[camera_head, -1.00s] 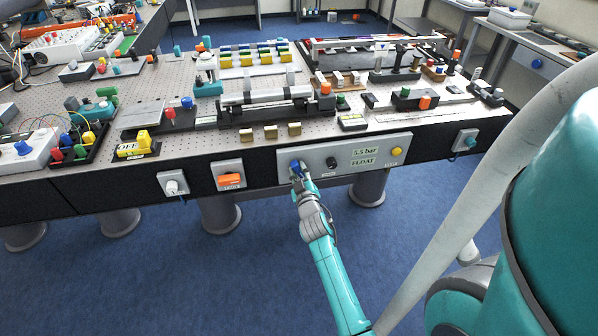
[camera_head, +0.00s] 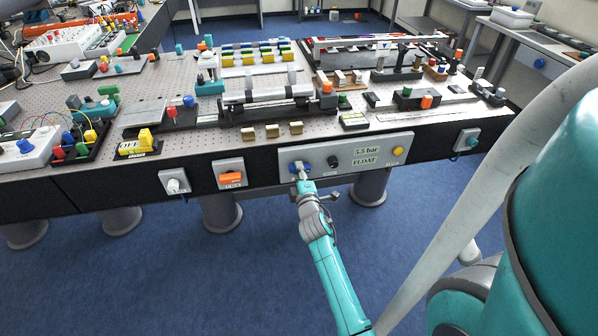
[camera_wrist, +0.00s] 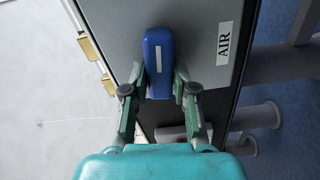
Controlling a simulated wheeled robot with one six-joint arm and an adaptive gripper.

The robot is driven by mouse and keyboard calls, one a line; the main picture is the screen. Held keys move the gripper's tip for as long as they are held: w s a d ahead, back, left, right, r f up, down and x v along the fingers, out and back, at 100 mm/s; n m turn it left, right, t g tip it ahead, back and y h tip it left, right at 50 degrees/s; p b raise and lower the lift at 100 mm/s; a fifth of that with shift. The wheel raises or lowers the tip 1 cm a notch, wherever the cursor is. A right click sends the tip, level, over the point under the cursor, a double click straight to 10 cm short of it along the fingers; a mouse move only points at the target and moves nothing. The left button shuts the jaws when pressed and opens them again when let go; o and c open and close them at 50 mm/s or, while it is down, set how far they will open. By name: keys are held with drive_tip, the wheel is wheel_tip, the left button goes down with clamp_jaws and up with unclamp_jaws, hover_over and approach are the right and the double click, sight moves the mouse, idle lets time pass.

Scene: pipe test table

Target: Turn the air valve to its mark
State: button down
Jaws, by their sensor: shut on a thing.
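The air valve is a blue handle with a white line on its face, and it shows large in the wrist view (camera_wrist: 157,45). An AIR label (camera_wrist: 224,43) is on the grey panel beside it. In the head view the valve (camera_head: 293,168) is at the left end of the panel (camera_head: 330,151), mostly behind my gripper (camera_head: 300,173). In the wrist view my gripper (camera_wrist: 160,84) has one finger on each side of the handle's lower part and is shut on it. I cannot make out the valve's mark.
The panel also has a black knob (camera_head: 333,162), a yellow button (camera_head: 398,151) and signs reading 5.5 bar and FLOAT (camera_head: 367,161). An orange switch (camera_head: 230,178) is to the left. The tabletop above holds many fixtures. The floor below is open between the table legs.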

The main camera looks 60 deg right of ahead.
drive_tip(key=shift+f+n, duration=0.1)
drive_tip(key=shift+n, duration=0.8)
drive_tip(key=c, duration=0.9)
unclamp_jaws()
drive_tip(key=shift+a, duration=0.1)
drive_tip(key=v, duration=1.2)
